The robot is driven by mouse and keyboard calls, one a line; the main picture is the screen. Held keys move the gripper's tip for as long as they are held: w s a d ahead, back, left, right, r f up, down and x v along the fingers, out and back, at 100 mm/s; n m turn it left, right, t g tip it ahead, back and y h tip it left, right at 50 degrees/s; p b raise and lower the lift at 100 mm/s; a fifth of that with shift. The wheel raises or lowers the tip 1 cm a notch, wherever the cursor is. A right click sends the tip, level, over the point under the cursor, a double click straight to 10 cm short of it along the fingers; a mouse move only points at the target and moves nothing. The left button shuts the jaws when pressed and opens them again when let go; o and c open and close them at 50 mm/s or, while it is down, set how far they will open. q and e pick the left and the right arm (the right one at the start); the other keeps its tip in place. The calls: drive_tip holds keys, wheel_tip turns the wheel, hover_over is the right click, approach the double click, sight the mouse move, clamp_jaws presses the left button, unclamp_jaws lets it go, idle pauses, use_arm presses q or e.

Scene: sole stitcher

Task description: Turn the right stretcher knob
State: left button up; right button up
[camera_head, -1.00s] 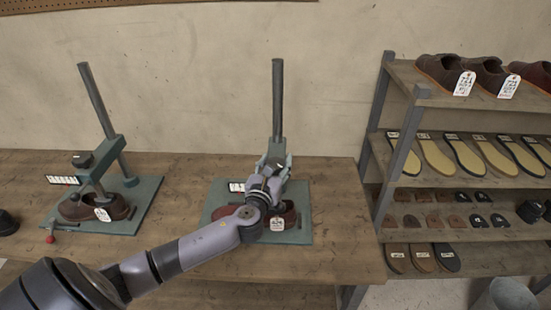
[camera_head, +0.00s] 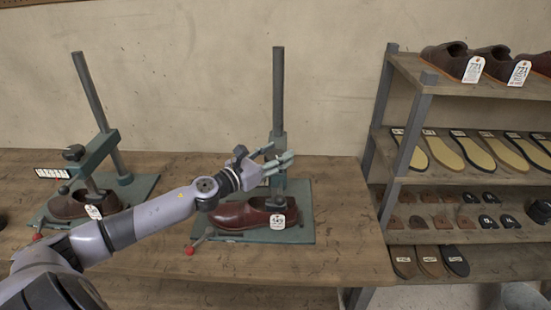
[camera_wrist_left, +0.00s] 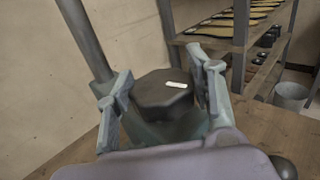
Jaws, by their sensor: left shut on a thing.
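The right shoe stretcher has a green base (camera_head: 301,218) and a tall grey post (camera_head: 278,90), with a tagged red-brown shoe (camera_head: 240,216) on it. My left gripper (camera_head: 280,162) reaches in from the left above the shoe, in front of the post. In the left wrist view, a dark, many-sided knob (camera_wrist_left: 163,92) with a white mark sits between the two fingers of my left gripper (camera_wrist_left: 163,78), which is shut on it. In the head view I cannot make out this knob at the gripper. My right gripper is not in view.
The left stretcher (camera_head: 130,190) with a brown shoe (camera_head: 68,206) stands at the left of the wooden table (camera_head: 150,265). A shelf (camera_head: 405,150) with shoes, soles and heels stands at the right. A red-tipped lever (camera_head: 190,251) sticks out at the right stretcher's front.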

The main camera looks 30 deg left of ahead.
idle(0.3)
use_arm(q)
drive_tip(key=o, duration=1.2)
drive_tip(key=shift+v, duration=6.05)
